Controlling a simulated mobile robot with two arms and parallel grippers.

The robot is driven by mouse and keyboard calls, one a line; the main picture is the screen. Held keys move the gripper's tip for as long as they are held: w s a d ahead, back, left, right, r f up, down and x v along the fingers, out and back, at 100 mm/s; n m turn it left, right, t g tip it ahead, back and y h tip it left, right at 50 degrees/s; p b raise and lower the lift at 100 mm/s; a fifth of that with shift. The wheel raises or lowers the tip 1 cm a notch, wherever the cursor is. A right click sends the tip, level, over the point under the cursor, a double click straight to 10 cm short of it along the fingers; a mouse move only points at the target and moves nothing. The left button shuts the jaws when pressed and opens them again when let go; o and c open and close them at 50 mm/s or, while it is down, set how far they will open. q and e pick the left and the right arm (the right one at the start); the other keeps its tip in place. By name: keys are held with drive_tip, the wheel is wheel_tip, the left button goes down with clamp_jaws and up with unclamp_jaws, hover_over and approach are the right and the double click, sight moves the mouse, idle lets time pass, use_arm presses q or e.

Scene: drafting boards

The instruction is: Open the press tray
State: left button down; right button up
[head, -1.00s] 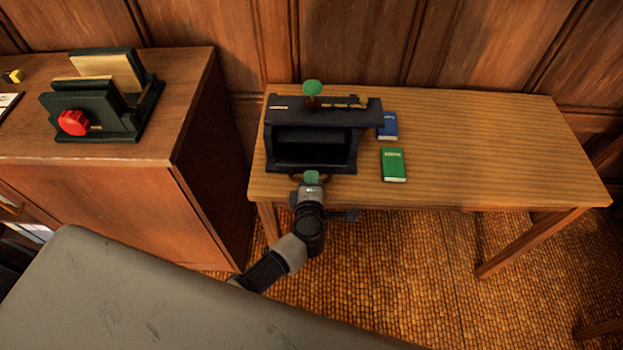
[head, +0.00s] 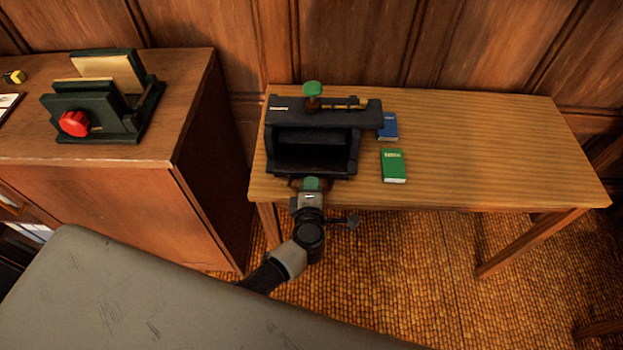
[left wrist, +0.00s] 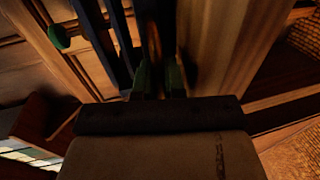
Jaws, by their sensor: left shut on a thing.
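The press (head: 368,118) is a dark box with a green knob (head: 313,89) on top, standing at the left end of the wooden table. Its tray (head: 310,160) shows as a dark, open-topped part at the front, out a little toward me. My left gripper (head: 311,183), with green fingertips, is shut on the tray's handle (head: 294,183) at the front. In the left wrist view the gripper (left wrist: 158,82) points at dark parts of the press; the hold itself is too dark to make out. My right gripper is not in view.
A green book (head: 393,166) and a blue book (head: 389,127) lie right of the press. The table's right half (head: 500,150) is clear. A grey surface (head: 170,300) fills the lower left.

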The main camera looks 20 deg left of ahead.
use_arm(q)
drive_tip(key=f+p+v, duration=0.2)
drive_tip(key=f+v, duration=0.1)
drive_tip(key=v, duration=1.3)
drive_tip(key=shift+s+f, duration=0.2)
drive_tip(key=shift+s, duration=0.1)
drive_tip(key=shift+d, duration=0.15)
drive_tip(key=c, duration=1.5)
unclamp_jaws()
drive_tip(key=b+v, duration=0.1)
drive_tip(key=v, duration=1)
drive_tip(key=shift+b, duration=0.4)
drive_tip(key=shift+w+f, duration=0.1)
